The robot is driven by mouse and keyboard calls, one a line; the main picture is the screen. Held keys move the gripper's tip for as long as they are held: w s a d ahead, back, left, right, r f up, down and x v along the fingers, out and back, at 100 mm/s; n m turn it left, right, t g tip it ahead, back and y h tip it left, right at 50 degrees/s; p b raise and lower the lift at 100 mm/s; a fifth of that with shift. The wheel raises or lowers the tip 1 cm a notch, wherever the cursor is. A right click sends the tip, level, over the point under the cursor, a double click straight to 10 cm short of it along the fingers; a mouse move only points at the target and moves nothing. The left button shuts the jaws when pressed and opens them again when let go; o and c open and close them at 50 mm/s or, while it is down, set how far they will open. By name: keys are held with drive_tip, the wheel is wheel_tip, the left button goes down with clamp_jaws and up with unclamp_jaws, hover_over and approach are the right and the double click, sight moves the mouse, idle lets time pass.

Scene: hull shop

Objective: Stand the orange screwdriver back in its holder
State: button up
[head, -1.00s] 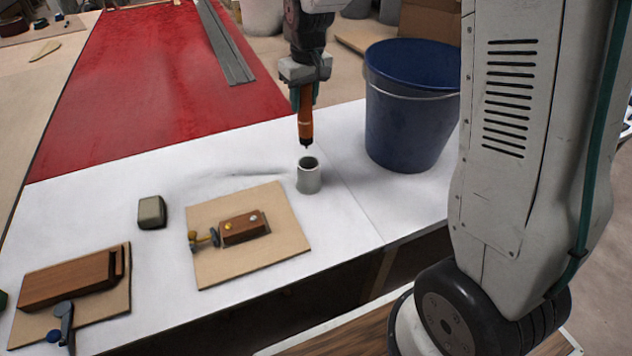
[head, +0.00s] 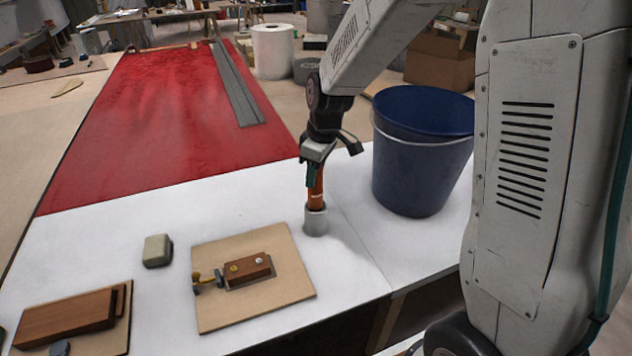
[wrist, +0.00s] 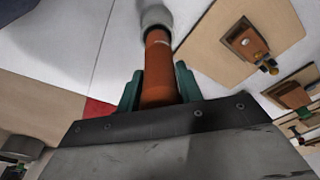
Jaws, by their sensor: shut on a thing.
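The orange screwdriver (head: 316,192) is upright, with its lower end inside the mouth of the grey cylindrical holder (head: 316,222) on the white table. My gripper (head: 313,175) is shut on the upper part of its handle, just above the holder. In the wrist view the orange handle of the screwdriver (wrist: 158,65) runs between the green fingers of my gripper (wrist: 160,88) toward the pale holder (wrist: 155,16). The screwdriver's tip is hidden inside the holder.
A blue bucket (head: 422,160) stands to the right of the holder. A board with a wooden block and clamp (head: 215,305) lies to the left. A small grey-green block (head: 157,251) and another wooden block (head: 65,318) lie farther left. White table is clear behind the boards.

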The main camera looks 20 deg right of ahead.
sight(315, 190)
drive_tip(key=shift+f, duration=1.4)
drive_tip(key=shift+f, duration=0.4)
drive_tip(key=o, duration=1)
